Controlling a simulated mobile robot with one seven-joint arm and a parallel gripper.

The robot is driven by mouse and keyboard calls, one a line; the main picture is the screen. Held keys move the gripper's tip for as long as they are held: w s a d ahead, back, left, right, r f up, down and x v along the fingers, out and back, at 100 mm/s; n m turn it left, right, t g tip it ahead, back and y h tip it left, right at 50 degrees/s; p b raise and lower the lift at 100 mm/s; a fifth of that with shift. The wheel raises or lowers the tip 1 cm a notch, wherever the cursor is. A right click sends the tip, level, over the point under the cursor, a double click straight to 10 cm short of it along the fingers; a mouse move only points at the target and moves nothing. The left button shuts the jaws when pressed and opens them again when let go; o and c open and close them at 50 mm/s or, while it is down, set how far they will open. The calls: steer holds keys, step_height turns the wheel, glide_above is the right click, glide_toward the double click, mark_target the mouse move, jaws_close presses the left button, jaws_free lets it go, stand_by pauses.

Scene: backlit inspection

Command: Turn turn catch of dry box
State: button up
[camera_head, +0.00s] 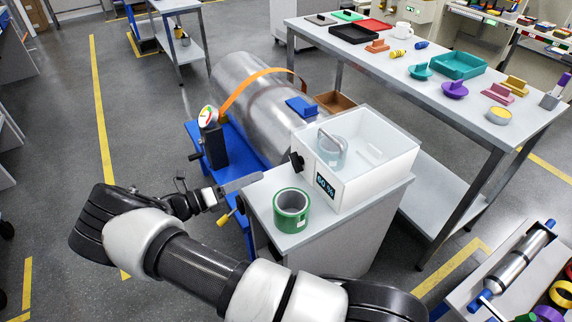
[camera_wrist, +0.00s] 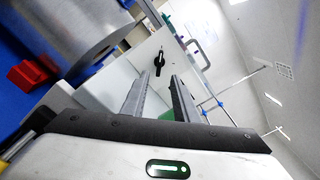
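The dry box (camera_head: 372,168) is a translucent white box with a clear lid and a small "60 %" display, standing on a grey cabinet. Its turn catch (camera_head: 297,160) is a small black knob on the box's left side. In the wrist view the catch (camera_wrist: 159,62) shows as a black lever on a pale face, just beyond the fingertips and roughly in line with the gap between them. My gripper (camera_head: 258,179) is left of the catch and apart from it. In the wrist view my gripper (camera_wrist: 160,80) has its two fingers spread with nothing between them.
A green tape roll (camera_head: 292,210) stands on the cabinet top in front of the box, close to my gripper. A large metal cylinder (camera_head: 255,105) on a blue stand lies behind. A long table (camera_head: 440,95) with several coloured items is at the right.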

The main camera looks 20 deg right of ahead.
mark_target(296, 162)
steer(key=d, duration=0.4)
steer(key=w+d, duration=0.1)
steer(key=d, duration=0.3)
steer(key=w+d, duration=0.1)
steer(key=d, duration=0.3)
steer(key=shift+w+b, duration=0.15)
steer(key=shift+b, duration=0.25)
jaws_close()
